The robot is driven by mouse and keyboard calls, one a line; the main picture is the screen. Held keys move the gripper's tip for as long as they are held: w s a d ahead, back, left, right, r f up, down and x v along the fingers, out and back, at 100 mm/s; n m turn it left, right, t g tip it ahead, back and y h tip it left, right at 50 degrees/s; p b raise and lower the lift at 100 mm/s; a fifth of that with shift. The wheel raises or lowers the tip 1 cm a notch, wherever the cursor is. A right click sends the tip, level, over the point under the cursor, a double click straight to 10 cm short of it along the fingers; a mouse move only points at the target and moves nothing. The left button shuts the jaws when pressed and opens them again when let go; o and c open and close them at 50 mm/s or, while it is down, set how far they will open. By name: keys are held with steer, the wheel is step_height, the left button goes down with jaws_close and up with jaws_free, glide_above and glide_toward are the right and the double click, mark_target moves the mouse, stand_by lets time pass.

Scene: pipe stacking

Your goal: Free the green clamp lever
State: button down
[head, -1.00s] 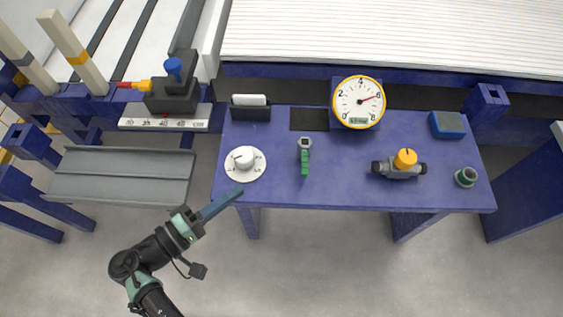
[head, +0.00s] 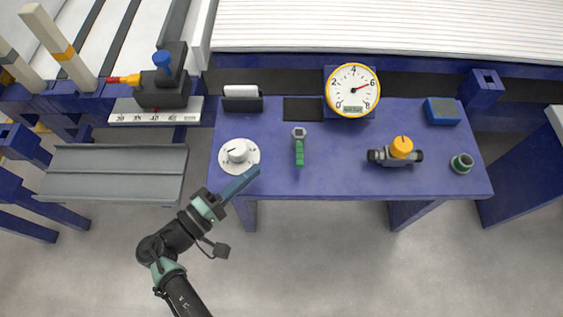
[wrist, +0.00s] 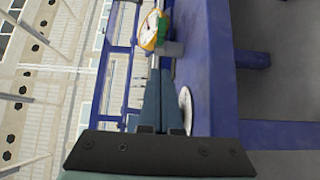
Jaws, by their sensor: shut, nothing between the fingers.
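The green clamp lever (head: 299,152) lies on the blue bench, its green handle toward the front edge and its grey head toward the back. My gripper (head: 256,170) is shut and empty, with its long blue fingers over the front of the bench. The fingertips are to the left of the lever and a little nearer the front edge, with a gap between them. In the wrist view my shut fingers (wrist: 160,74) point toward a grey and green part, probably the lever, partly hidden behind the fingertips.
A white dial knob (head: 238,151) is close to the left of my fingers. A round gauge (head: 353,89) stands at the back. A yellow-knobbed valve (head: 401,147), a green-rimmed ring (head: 462,163) and a blue box (head: 443,110) are to the right. The bench (head: 340,170) is clear between lever and valve.

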mark_target(299, 147)
steer(key=x, duration=0.3)
steer(key=shift+w+d+b, duration=0.25)
steer(key=shift+d+b, duration=0.05)
steer(key=shift+d, duration=0.05)
steer(key=d, duration=0.2)
steer(key=shift+d, duration=1)
